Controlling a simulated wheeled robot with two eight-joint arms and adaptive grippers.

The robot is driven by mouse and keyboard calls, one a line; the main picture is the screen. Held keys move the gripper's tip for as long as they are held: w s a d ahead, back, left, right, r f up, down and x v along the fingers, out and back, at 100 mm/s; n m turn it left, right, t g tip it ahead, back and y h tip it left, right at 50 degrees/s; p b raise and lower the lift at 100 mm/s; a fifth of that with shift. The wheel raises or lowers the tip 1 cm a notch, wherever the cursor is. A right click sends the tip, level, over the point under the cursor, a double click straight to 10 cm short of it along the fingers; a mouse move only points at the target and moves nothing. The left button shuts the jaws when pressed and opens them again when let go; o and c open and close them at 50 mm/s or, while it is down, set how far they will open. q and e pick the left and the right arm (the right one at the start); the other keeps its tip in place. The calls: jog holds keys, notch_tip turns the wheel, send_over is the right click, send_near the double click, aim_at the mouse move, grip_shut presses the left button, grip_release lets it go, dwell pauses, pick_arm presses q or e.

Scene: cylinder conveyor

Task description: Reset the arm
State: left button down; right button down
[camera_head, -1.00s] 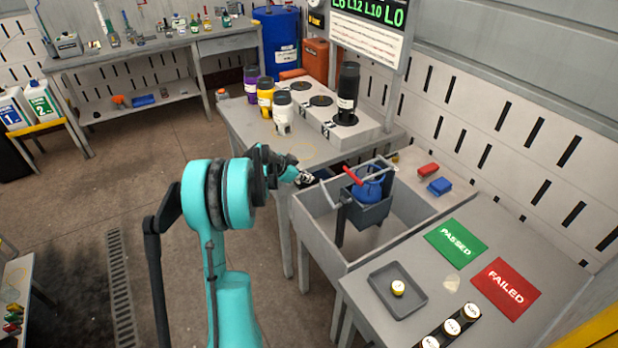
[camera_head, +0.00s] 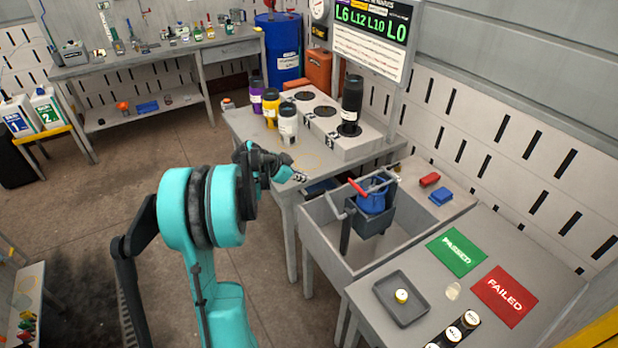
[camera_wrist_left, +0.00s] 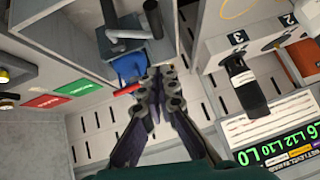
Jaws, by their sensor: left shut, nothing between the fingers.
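My left arm is teal with dark joints and comes up from the bottom in the head view. Its gripper (camera_head: 299,177) is beside the front edge of the grey table, left of the grey sink. In the left wrist view the gripper fingers (camera_wrist_left: 160,82) are together with nothing between them. My right gripper is not in view.
A grey sink (camera_head: 318,237) holds a blue container (camera_head: 372,201) in a dark holder. A tray (camera_head: 385,290), green PASSED mat (camera_head: 456,251) and red FAILED mat (camera_head: 503,296) lie at right.

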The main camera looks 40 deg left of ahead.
pick_arm(q)
jog(key=shift+v, duration=1.15)
jog(key=s+d+r+n+g, duration=0.1)
jog(key=d+r, duration=0.1)
jog(key=d, duration=0.4)
jog(key=s+d+r, duration=0.2)
jog(key=d, duration=0.4)
jog(key=s+d+f+n+y, duration=0.1)
jog(key=s+d+n, duration=0.3)
jog(key=s+d, duration=1.5)
jog(key=shift+d+f+g+y, duration=0.25)
jog(key=shift+g+y, duration=0.15)
jog(key=shift+y, duration=0.1)
jog(key=shift+s, duration=0.15)
